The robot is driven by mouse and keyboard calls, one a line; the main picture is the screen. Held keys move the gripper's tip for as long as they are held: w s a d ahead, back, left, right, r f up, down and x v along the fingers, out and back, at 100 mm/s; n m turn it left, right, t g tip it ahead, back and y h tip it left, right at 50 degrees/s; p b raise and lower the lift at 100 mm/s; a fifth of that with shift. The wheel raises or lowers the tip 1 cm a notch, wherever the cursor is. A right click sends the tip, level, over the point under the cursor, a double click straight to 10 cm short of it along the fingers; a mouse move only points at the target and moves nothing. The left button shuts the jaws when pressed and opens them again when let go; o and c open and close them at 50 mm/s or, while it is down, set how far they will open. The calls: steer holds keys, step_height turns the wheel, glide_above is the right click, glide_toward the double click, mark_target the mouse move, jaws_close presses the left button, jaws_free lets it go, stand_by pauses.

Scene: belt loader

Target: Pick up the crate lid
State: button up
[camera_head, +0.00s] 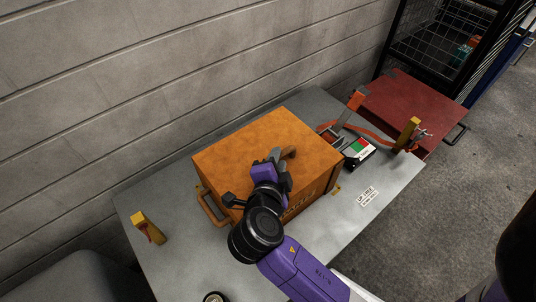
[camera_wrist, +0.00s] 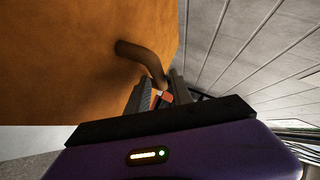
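The orange crate (camera_head: 235,150) stands on the grey table, closed by its flat orange lid (camera_head: 265,130). A brown bar handle (camera_head: 289,153) rises from the lid top. My gripper (camera_head: 277,156) is over the lid at this handle, and partly hides it. In the wrist view, the lid (camera_wrist: 70,60) fills the left side, and the bent handle (camera_wrist: 140,52) runs down towards the gap between my fingers (camera_wrist: 161,82). The fingers stand apart, with the handle's near end at the gap. Whether they touch it is unclear.
The grey table (camera_head: 385,190) bears yellow posts (camera_head: 148,228) (camera_head: 408,132), an orange strap (camera_head: 372,133) and a small device (camera_head: 358,150). A red case (camera_head: 415,105) and a black wire cage (camera_head: 440,45) stand behind right. A block wall (camera_head: 150,80) runs along the back.

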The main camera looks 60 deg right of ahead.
steer(key=shift+p+x, duration=0.3)
steer(key=shift+x, duration=1.15)
steer(key=shift+c, duration=0.5)
jaws_close()
